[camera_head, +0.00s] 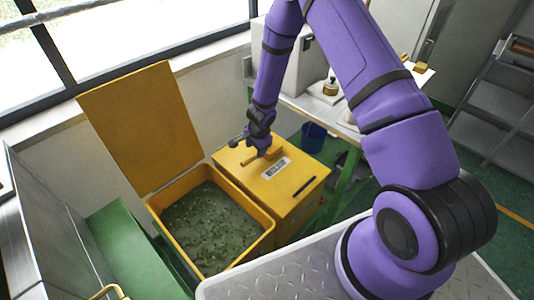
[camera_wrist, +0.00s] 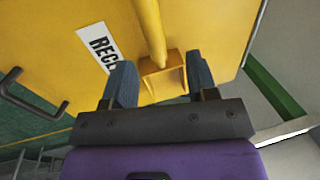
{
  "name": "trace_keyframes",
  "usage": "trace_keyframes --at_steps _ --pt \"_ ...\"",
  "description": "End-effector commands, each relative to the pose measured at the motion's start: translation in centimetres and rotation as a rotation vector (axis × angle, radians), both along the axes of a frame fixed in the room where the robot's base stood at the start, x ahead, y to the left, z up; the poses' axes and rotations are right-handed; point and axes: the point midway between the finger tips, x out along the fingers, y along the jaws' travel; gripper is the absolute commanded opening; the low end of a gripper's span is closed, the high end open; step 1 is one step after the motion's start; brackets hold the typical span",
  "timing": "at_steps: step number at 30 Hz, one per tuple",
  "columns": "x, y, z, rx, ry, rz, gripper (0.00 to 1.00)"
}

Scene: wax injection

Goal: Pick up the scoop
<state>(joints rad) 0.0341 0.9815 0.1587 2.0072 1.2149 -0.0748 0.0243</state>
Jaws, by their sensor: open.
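The yellow scoop lies on the closed yellow lid of a box. In the head view the scoop (camera_head: 274,153) shows partly beside my gripper (camera_head: 259,147), which hides some of it. In the wrist view the scoop's handle (camera_wrist: 151,30) runs away from me and its squared hollow end is nearer. My gripper (camera_wrist: 159,64) is open, with one dark finger on each side of the scoop in the picture. A gap shows between each finger and the scoop. I cannot tell the height of the fingertips over the lid.
The lidded yellow box (camera_head: 290,203) bears a white label (camera_head: 276,168) and a dark handle (camera_head: 304,186). Left of it stands an open yellow bin (camera_head: 266,241) of greenish material, its lid (camera_head: 140,125) raised. A green-framed table (camera_head: 345,185) and a blue bucket (camera_head: 313,136) stand behind.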

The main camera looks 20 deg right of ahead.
Motion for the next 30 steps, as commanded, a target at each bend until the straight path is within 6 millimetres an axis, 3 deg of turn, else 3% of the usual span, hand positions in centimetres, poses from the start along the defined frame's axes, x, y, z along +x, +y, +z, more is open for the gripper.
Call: trace_keyframes --at_steps 7,18,28,30 --pt "0.1 0.0 -1.3 0.001 0.001 -0.002 0.53" --pt "0.5 0.3 -5.2 0.001 0.0 0.0 0.53" --pt "0.6 0.4 -5.6 0.001 -0.001 0.001 0.53" --pt "0.6 0.4 -5.6 0.0 -0.001 0.001 0.37"
